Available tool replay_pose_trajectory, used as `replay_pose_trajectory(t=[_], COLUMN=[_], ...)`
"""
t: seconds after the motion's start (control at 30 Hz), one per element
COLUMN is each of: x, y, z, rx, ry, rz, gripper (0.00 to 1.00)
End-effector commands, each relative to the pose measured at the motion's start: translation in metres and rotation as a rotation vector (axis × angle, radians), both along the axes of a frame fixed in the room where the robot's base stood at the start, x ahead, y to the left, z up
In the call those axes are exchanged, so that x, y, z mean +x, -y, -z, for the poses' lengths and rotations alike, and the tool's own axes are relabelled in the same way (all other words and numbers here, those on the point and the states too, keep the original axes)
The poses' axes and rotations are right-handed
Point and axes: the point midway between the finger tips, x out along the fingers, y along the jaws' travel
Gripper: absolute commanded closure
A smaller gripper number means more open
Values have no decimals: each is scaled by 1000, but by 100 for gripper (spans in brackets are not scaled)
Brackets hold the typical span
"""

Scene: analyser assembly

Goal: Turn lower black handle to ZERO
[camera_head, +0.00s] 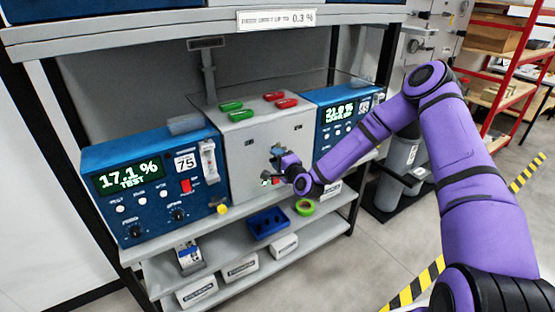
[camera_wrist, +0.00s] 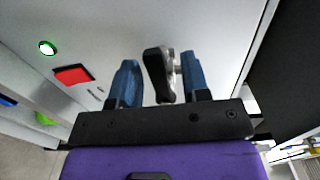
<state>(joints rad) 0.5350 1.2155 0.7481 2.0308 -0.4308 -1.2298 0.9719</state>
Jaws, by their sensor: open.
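The black handle (camera_wrist: 158,75) sits on a metal stem on the front of the grey cabinet (camera_head: 268,140). In the wrist view it stands between the two blue fingers of my gripper (camera_wrist: 160,62), with a clear gap to the left finger. It is close to the right finger, and I cannot tell whether they touch. My gripper is open. In the head view my gripper (camera_head: 272,168) is at the lower front of the cabinet and hides much of the handle there.
A blue analyser (camera_head: 150,215) reading 17.1 % stands left of the cabinet, and another (camera_head: 325,95) stands to its right. A green-lit button (camera_wrist: 47,48) and a red switch (camera_wrist: 73,74) are on the cabinet front. A blue tray (camera_head: 268,222) and green tape (camera_head: 305,206) lie below.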

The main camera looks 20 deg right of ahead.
Motion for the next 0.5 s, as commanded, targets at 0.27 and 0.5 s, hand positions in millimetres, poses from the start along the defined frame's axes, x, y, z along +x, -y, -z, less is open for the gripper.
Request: replay_pose_trajectory(t=[0.27, 0.5], x=[-28, -71], y=[10, 24], z=[0, 1], rx=[-1, 0], ry=[-2, -3], rz=[0, 0], gripper=[57, 57])
